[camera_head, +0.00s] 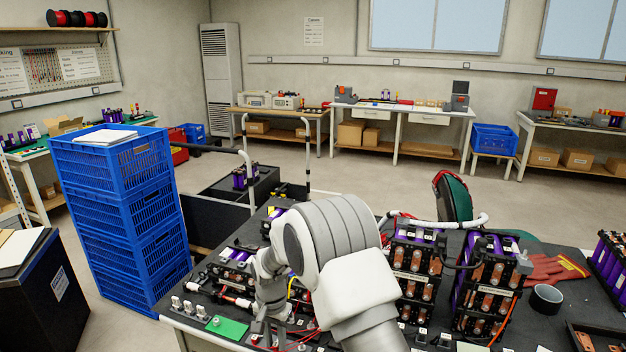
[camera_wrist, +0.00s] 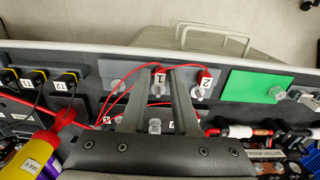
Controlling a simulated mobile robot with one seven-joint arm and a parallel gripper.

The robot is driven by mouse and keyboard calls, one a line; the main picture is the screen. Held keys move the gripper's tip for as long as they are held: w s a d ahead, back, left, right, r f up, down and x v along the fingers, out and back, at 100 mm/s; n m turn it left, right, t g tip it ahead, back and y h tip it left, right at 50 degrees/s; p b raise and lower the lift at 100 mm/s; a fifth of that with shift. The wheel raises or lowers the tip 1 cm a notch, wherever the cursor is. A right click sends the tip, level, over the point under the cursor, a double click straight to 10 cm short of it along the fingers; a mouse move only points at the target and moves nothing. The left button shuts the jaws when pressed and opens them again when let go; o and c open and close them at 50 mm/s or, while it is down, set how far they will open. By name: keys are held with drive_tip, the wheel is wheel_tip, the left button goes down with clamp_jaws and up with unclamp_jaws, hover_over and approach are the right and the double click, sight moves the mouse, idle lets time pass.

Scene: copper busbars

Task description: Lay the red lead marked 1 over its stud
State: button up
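The red lead marked 1 (camera_wrist: 160,76) lies between my fingertips in the wrist view, with its white tag facing up. A clear stud-like piece (camera_wrist: 158,90) shows just below the tag; I cannot tell whether the lead's end is around it or beside it. My gripper (camera_wrist: 162,70) looks open, its fingers on either side of lead 1 with a small gap at the right. In the head view my gripper (camera_head: 272,332) is low over the bench's front edge, and my arm hides much there. A red lead marked 2 (camera_wrist: 205,81) is just right, beside another clear piece (camera_wrist: 197,93).
Yellow-ended black leads tagged 11 and 12 (camera_wrist: 65,80) are at left. A green card (camera_wrist: 255,87) lies at right. A red-and-yellow tool (camera_wrist: 50,140) is at lower left. Battery modules (camera_head: 415,265) stand behind my arm. Blue crates (camera_head: 122,215) stand left of the bench.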

sight(276, 344)
clamp_jaws()
drive_tip(key=shift+r, duration=0.15)
drive_tip(key=shift+r+p, duration=1.15)
drive_tip(key=shift+r, duration=0.8)
drive_tip(key=shift+r, duration=0.2)
drive_tip(key=shift+r+p, duration=0.9)
drive_tip(key=shift+r, duration=0.4)
drive_tip(key=shift+f, duration=0.1)
drive_tip(key=shift+d, duration=0.1)
